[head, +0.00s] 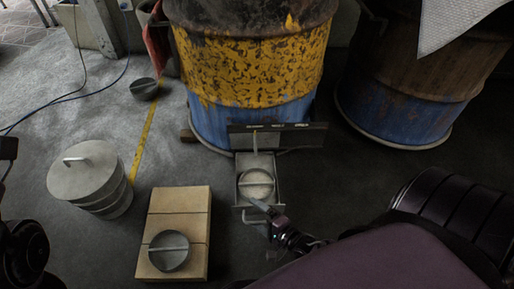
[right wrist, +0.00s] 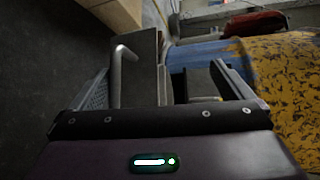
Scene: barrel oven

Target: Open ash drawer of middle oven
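The middle oven is a rusty yellow and blue barrel (head: 250,75) at the top centre of the head view. Its metal ash drawer (head: 243,187) sticks out at the front, low to the floor. A round grey disc (head: 256,184) with a bar across it shows over the drawer. My right gripper (head: 273,224) is at the drawer's front end, by its handle. In the right wrist view its fingers (right wrist: 165,88) are wide apart, with the bent rod handle (right wrist: 118,72) showing between them; contact cannot be told. My left gripper cannot be made out.
A round lidded metal pot (head: 95,181) stands on the left. Pale bricks (head: 178,211) with a round lid (head: 169,251) lie left of the drawer. Another barrel (head: 415,75) stands at right. A small lid (head: 144,88) and blue cable lie on the floor.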

